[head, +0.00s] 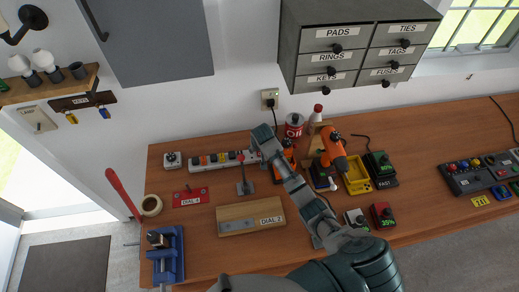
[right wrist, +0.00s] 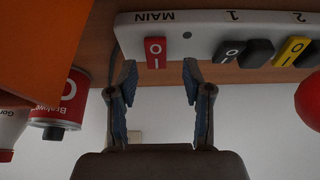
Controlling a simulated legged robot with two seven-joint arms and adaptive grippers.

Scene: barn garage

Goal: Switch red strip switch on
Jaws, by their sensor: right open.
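The white power strip (head: 208,160) lies along the back of the workbench. In the right wrist view the strip (right wrist: 197,40) appears upside down, with MAIN printed above its red switch (right wrist: 155,52). The red switch is a rocker marked O and I; which side is pressed I cannot tell. Black and yellow switches sit farther along. My right gripper (head: 263,142) is at the strip's right end in the head view. In the wrist view its fingers (right wrist: 160,82) are open and empty, either side of the red switch and just short of it. My left gripper is not in view.
A red-knobbed lever (head: 243,185) stands in front of the strip; its red ball (right wrist: 308,102) shows at the wrist view's right. A red can (head: 294,126) and orange drill (head: 333,150) stand right of my gripper. A wooden DIAL block (head: 238,220) lies in front.

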